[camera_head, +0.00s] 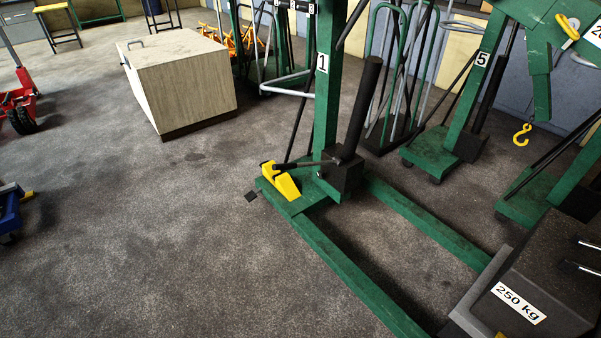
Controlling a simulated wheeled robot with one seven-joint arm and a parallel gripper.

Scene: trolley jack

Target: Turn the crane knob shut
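The green crane (325,95) marked 1 stands right of centre on its green base legs. A black cylinder and a black pump block (343,172) sit at the foot of its post. A dark lever runs from the block to the left, above a yellow wedge-shaped part (280,183) on the base. A small dark piece (251,196) sticks out left of the base on a short rod; it may be the knob, but I cannot tell for sure or see how far it is turned. My gripper is not in view.
A dark block (560,275) labelled 250 kg stands at the lower right by the crane's right leg. More green cranes, one marked 5 (467,100), crowd the right. A pale box (185,85) stands at the back left. The floor left of the crane is clear.

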